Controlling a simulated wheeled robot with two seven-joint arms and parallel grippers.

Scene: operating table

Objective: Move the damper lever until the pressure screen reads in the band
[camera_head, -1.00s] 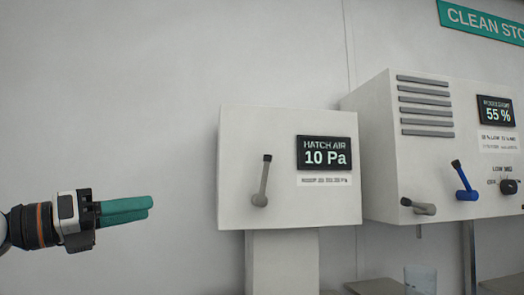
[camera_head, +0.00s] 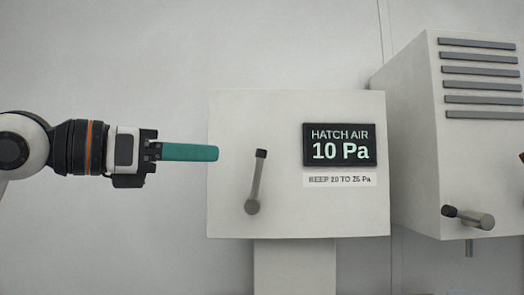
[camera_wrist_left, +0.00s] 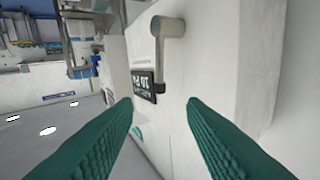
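The damper lever (camera_head: 256,182) is a grey bar with a black tip on the white hatch air box. It points up, tilted slightly right, from its round hub. The pressure screen (camera_head: 339,145) reads 10 Pa; the label below (camera_head: 340,180) appears to say keep 20 to 25 Pa. My left gripper (camera_head: 212,153) has teal fingers and overlaps the box's left edge in the head view, left of the lever and apart from it. In the left wrist view, its fingers (camera_wrist_left: 160,104) are spread and empty, with the lever (camera_wrist_left: 163,45) beyond them. My right gripper is out of view.
A larger white vented cabinet (camera_head: 412,130) stands right of the box, with another grey lever (camera_head: 468,217) low on its front. The hatch air box (camera_head: 225,215) rests on a pale pedestal (camera_head: 295,268). The wall left of the box is bare.

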